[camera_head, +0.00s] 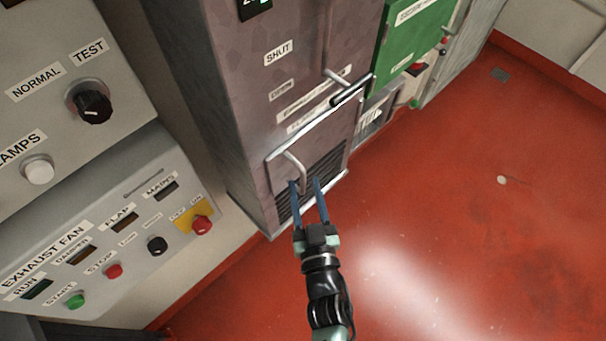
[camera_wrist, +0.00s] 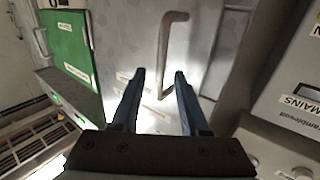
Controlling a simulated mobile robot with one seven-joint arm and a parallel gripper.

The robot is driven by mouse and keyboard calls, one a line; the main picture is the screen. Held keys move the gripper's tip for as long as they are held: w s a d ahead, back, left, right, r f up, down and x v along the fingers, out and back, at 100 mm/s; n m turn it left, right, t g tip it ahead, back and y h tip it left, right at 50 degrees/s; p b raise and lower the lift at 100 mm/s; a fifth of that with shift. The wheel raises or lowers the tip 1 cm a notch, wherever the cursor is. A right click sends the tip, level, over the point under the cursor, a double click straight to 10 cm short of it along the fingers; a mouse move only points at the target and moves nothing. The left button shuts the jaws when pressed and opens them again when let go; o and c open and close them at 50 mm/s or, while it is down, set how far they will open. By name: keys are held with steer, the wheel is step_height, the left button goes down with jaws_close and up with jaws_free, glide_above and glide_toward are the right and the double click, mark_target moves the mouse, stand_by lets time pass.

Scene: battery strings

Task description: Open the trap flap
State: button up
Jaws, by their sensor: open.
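The trap flap seems to be the lower panel (camera_head: 322,142) of the grey-purple cabinet, above a dark louvred grille; it looks closed. A bent metal bar handle (camera_head: 299,167) stands out from its left part. It also shows in the wrist view as a grey bar handle (camera_wrist: 168,50). My gripper (camera_head: 305,182) is open and empty, its two blue fingers pointing at the flap. In both views the handle's lower end appears between the fingertips (camera_wrist: 160,74); I cannot tell whether they reach around it or touch it.
A green panel (camera_head: 408,38) is to the right. An exhaust fan control panel (camera_head: 110,235) with buttons stands at left. The red floor (camera_head: 460,220) is mostly clear.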

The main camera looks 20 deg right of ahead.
steer(key=shift+x, duration=1.45)
jaws_close()
stand_by(0.4)
